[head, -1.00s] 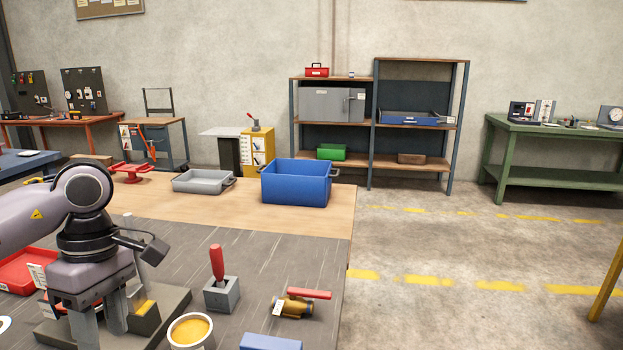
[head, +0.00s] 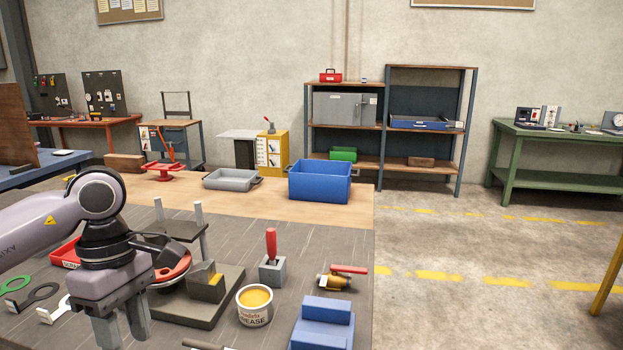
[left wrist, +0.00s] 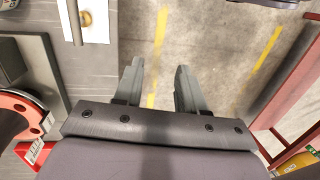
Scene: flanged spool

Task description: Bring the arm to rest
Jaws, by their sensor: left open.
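My left gripper (head: 121,322) is at the lower left of the head view, in front and to the left of a dark fixture (head: 190,308) with upright posts. Its fingers also show in the left wrist view (left wrist: 156,75), apart with nothing between them. A red round flanged part (head: 176,268) is at the fixture, partly hidden behind my gripper. A red ring with holes shows at the left edge of the left wrist view (left wrist: 36,129), apart from the fingers. My right gripper is not in view.
Near the fixture are a grease tub (head: 255,308), a red-handled tool in a grey block (head: 272,270), a brass valve (head: 335,282) and a blue block (head: 322,328). A blue bin (head: 320,185) and grey tray (head: 231,181) stand farther back. Right of the bench is open floor.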

